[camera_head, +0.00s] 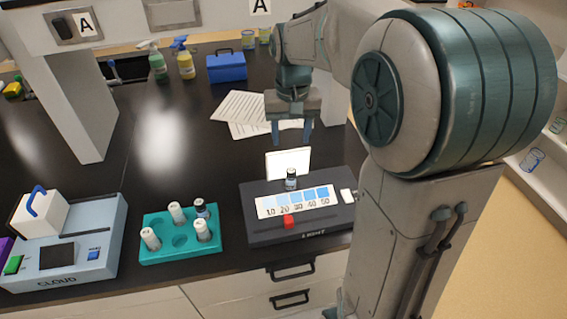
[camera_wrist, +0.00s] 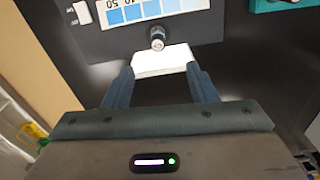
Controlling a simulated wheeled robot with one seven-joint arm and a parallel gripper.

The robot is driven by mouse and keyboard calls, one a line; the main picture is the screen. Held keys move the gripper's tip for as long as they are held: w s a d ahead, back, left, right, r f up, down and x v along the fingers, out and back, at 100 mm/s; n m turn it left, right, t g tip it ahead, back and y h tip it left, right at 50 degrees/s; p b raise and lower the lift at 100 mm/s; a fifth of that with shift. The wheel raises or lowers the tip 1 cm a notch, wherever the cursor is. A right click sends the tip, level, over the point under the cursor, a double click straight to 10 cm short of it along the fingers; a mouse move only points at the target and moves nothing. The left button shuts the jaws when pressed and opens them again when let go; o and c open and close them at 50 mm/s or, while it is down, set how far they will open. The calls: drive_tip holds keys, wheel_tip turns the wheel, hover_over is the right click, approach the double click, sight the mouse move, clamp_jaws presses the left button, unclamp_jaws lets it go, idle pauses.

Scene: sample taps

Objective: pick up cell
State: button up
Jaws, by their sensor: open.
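A small clear vial with a dark cap (camera_head: 291,179), the likely cell, stands upright on the dark box marked LIGHT (camera_head: 262,236), in front of a white upright panel (camera_head: 288,157). In the wrist view the vial (camera_wrist: 157,40) shows just beyond the white panel (camera_wrist: 160,60). My gripper (camera_head: 291,132) is open and empty above and behind the panel, apart from the vial. In the wrist view the gripper (camera_wrist: 160,72) has its fingers on either side of the panel in the picture; I cannot tell their exact height above it.
The LIGHT box carries a blue-shaded scale (camera_head: 297,201), a red slider (camera_head: 288,222) and a white switch (camera_head: 347,196). A teal rack (camera_head: 180,255) with several capped vials stands left. The CLOUD device (camera_head: 95,262) is further left. Papers (camera_head: 240,108) lie behind.

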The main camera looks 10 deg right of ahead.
sight(291, 170)
drive_tip(key=f, duration=0.3)
drive_tip(key=w+f, duration=0.1)
drive_tip(key=f, duration=0.2)
drive_tip(key=w+f, duration=0.1)
drive_tip(key=f, duration=0.2)
drive_tip(key=shift+f+p, duration=0.1)
drive_tip(key=shift+p, duration=0.25)
drive_tip(key=f, duration=0.1)
drive_tip(key=f+p, duration=0.1)
drive_tip(key=f, duration=0.2)
drive_tip(key=shift+s+d+f, duration=0.3)
drive_tip(key=shift+s+d, duration=0.05)
drive_tip(key=shift+s, duration=0.05)
drive_tip(key=shift+f, duration=0.35)
drive_tip(key=c, duration=1)
drive_tip(key=shift+r, duration=0.1)
